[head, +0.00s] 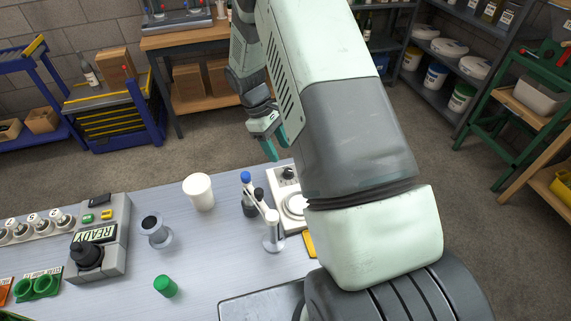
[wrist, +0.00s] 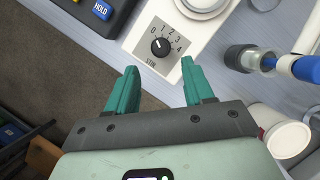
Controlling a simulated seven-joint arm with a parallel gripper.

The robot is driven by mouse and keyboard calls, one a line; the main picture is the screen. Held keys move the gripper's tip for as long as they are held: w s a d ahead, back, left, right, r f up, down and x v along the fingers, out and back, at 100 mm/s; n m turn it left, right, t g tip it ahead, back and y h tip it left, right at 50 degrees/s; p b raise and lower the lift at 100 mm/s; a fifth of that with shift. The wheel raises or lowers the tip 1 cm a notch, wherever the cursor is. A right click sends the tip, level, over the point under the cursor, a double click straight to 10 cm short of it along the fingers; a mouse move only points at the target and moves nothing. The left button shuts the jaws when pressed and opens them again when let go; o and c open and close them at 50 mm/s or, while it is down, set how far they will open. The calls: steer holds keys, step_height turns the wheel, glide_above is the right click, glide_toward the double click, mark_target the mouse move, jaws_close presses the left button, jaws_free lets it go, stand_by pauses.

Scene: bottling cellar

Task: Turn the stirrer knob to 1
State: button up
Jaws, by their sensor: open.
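The stirrer, a white unit (head: 284,187) with a round plate, stands on the bench; my arm partly hides it in the head view. Its black knob (wrist: 160,46) sits on a grey dial panel marked with numbers up to 4 and "STIR". The knob's white mark seems to point to the upper left, near the low end of the scale; the exact number is too small to tell. My gripper (wrist: 159,68) is open and empty, its teal fingertips just short of the knob, one to each side. In the head view, my gripper (head: 271,142) is above the bench's far edge by the stirrer.
A blue-topped tube in a holder (wrist: 255,60) and a white cup (wrist: 288,139) stand right of the stirrer in the wrist view. A device with a blue HOLD button (wrist: 101,10) lies left. In the head view, a READY unit (head: 100,250) and green cap (head: 165,286) are left.

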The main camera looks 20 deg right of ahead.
mark_target(288, 170)
steer(key=x, duration=0.7)
jaws_close()
stand_by(0.3)
steer(key=shift+w+d+r+m+g+y, duration=0.1)
steer(key=shift+m+g+y, duration=0.3)
steer(key=shift+m, duration=1.05)
steer(key=shift+d+m+g+y, duration=0.1)
steer(key=shift+m+y, duration=0.5)
steer(key=shift+m, duration=0.85)
